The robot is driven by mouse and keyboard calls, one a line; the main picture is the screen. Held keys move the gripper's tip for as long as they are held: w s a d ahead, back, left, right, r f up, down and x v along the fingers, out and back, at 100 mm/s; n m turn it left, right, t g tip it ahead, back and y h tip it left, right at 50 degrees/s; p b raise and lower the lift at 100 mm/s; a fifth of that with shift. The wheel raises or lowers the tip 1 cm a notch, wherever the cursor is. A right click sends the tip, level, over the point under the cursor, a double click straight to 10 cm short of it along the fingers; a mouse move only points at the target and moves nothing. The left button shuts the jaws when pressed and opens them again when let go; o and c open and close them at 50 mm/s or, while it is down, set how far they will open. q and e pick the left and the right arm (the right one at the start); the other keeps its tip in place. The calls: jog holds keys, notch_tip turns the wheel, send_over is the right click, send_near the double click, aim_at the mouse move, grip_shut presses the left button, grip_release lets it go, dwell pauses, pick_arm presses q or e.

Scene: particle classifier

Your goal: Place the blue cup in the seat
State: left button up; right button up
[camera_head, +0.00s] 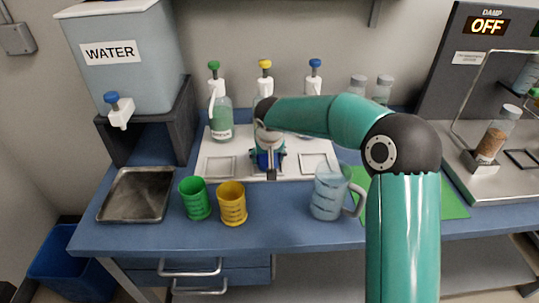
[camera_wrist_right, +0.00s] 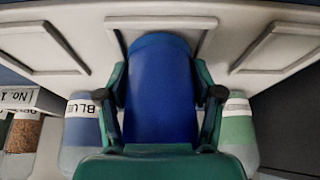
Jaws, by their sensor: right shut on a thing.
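The blue cup (camera_wrist_right: 160,85) fills the middle of the right wrist view, between the two green fingers of my right gripper (camera_wrist_right: 162,96), which is shut on it. In the head view only a small part of the blue cup (camera_head: 264,160) shows under the wrist. It is at the middle seat (camera_wrist_right: 198,27) of the white tray (camera_head: 214,176), a square recess whose frame shows around the cup's far end. I cannot tell whether the cup touches the seat floor. My left gripper is not in view.
A green cup (camera_head: 195,199), a yellow cup (camera_head: 232,204) and a clear jug (camera_head: 328,193) stand in front of the tray. The left seat (camera_head: 220,165) and right seat (camera_head: 314,163) look empty. A green-capped bottle (camera_head: 221,116) and others stand behind. A metal tray (camera_head: 137,195) lies left.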

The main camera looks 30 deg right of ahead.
jog(key=o, duration=0.9)
jog(key=shift+f, duration=0.15)
jog(key=o, duration=0.5)
jog(key=shift+r, duration=0.25)
jog(key=v, duration=1.2)
jog(key=shift+f, duration=0.1)
jog(key=shift+p, duration=0.3)
